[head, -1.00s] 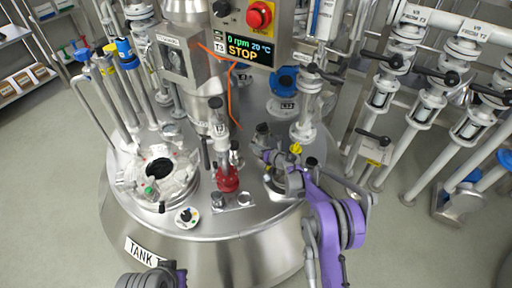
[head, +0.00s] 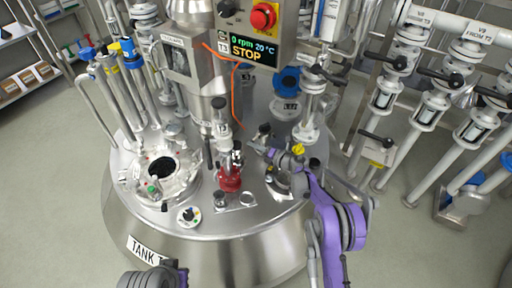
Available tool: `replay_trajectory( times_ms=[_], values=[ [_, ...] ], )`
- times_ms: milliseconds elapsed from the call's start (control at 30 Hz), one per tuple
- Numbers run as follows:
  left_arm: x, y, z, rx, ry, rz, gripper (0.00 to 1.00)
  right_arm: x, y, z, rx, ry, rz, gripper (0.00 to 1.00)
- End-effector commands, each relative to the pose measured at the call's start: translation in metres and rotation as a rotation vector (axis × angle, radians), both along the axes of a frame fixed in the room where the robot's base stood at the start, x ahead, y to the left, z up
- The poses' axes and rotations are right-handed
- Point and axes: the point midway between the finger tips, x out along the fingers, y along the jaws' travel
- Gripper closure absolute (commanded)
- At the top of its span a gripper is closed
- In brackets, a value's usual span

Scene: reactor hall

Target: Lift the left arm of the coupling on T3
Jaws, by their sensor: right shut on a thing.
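Tank T3 (head: 225,225) is a round steel vessel with many fittings on its lid. The coupling (head: 280,181) is a small metal fitting on the right part of the lid. My right gripper (head: 268,152) comes in over it from the right on a purple and grey arm. It is shut on the coupling's left arm, which is largely hidden by the jaws. The gripper also covers much of the coupling. My left gripper is out of view; only part of my left arm shows at the bottom edge.
A red-based fitting (head: 229,180) stands close left of the coupling. An open port (head: 161,170) is further left. The control box (head: 247,45) reads STOP and hangs behind. A white-flanged pipe (head: 307,125) stands behind right. Valve pipes (head: 428,115) fill the right side.

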Motion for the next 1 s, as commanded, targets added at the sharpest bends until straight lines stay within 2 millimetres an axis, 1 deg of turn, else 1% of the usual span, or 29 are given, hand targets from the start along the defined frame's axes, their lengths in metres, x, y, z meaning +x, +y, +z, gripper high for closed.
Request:
replay_trajectory(
  times_ms=[200, 500, 700, 1000],
  values=[
    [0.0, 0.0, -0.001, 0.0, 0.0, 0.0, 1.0, -0.002, 0.003, 0.007, 0.176, 0.094, 0.0, 1.0],
    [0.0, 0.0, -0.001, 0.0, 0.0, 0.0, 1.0, -0.003, 0.005, 0.016, 0.368, 0.198, 0.0, 1.0],
    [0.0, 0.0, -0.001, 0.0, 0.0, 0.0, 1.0, -0.003, 0.005, 0.021, 0.447, 0.239, 0.0, 1.0],
    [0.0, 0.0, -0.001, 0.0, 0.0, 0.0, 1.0, -0.003, 0.005, 0.023, 0.49, 0.263, 0.0, 1.0]
  ],
)
